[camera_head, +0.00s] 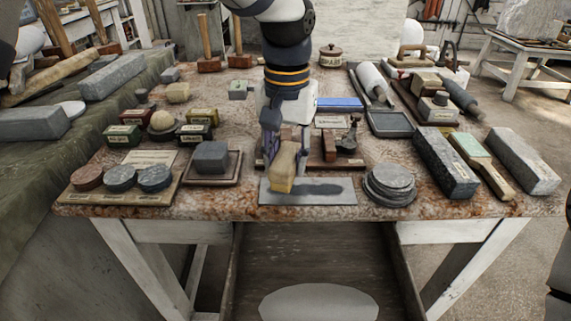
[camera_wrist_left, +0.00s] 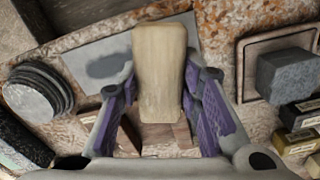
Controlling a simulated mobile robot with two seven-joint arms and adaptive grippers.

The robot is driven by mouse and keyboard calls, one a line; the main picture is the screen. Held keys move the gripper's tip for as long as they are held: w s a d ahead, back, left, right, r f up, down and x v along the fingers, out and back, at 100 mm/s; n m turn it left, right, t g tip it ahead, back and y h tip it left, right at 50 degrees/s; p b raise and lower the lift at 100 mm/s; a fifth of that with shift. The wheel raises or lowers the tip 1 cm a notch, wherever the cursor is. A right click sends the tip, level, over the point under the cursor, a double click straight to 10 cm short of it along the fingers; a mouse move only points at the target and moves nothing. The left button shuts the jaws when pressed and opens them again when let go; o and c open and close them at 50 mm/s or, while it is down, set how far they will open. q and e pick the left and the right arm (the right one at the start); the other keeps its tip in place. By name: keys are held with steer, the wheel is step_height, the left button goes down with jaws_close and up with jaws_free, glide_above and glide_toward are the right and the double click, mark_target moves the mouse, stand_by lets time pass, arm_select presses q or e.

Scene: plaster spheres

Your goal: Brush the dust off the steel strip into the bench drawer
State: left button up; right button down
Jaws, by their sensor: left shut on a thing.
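My left gripper (camera_head: 273,150) is shut on a pale tan block-shaped brush (camera_head: 283,168), which also shows between the purple-lined fingers in the left wrist view (camera_wrist_left: 160,75). The brush is over the left part of the steel strip (camera_head: 345,199). I cannot tell whether it touches the strip. The strip is a flat grey plate near the bench's front edge, also in the wrist view (camera_wrist_left: 78,70). A dark grey dust patch (camera_head: 322,190) lies on it, right of the brush. The bench drawer (camera_head: 310,250) is open below the front edge. My right gripper is not in view.
Stacked grey discs (camera_head: 390,186) stand just right of the strip. A dark block on a tray (camera_head: 211,158) stands to its left. Grey stone blocks (camera_head: 445,162) line the right. A pale rounded sheet (camera_head: 319,303) lies in the drawer.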

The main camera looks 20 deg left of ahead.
arm_select(q)
steer(key=shift+r, duration=2.4)
steer(key=shift+a, duration=0.1)
